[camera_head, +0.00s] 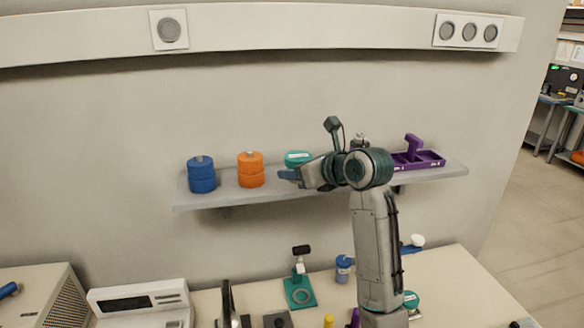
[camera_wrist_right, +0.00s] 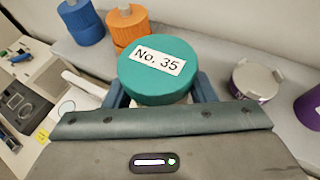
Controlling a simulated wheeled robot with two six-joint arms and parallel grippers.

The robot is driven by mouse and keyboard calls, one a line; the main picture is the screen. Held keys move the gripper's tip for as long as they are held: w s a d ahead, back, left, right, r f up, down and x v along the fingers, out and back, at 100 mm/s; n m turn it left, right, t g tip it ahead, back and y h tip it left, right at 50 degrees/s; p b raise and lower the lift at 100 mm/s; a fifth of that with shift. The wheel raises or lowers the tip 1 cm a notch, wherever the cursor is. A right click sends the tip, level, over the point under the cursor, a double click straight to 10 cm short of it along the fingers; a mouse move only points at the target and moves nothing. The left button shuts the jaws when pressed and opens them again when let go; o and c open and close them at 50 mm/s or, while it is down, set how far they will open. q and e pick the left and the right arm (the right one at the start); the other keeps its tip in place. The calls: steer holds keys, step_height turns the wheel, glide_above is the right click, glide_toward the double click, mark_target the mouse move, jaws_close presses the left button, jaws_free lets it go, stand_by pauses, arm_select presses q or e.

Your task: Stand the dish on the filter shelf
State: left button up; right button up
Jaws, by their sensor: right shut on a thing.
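The dish (camera_head: 298,158) has a round teal lid and, in the wrist view, a white "No. 35" label on the lid (camera_wrist_right: 157,72). My right gripper (camera_head: 288,176) is shut on it, with blue fingers on both sides of it in the wrist view. The lid faces up. The dish is at the grey wall shelf (camera_head: 222,194), right of the orange container. Its base is mostly hidden, so I cannot tell whether it touches the shelf. My left gripper is not in view.
A blue container (camera_head: 201,175) and an orange container (camera_head: 250,170) stand left on the shelf. A purple tray (camera_head: 430,160) stands right, with a silver-lidded jar (camera_wrist_right: 256,80) between. The bench below holds a teal stand (camera_head: 300,292) and a blue-lidded jar (camera_head: 343,268).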

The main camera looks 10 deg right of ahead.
steer(key=w, duration=0.2)
steer(key=w+p, duration=0.1)
steer(key=w, duration=0.1)
steer(key=w+p, duration=0.1)
steer(key=w, duration=0.1)
steer(key=shift+w+f, duration=0.3)
steer(key=shift+w, duration=0.05)
step_height(320, 180, down, 2)
steer(key=shift+a+f+p, duration=0.1)
steer(key=shift+f+p, duration=0.1)
steer(key=shift+p, duration=0.9)
steer(key=shift+f, duration=0.35)
steer(key=shift+s+f, duration=0.1)
steer(key=shift+f, duration=0.05)
steer(key=shift+f, duration=0.1)
steer(key=o, duration=1)
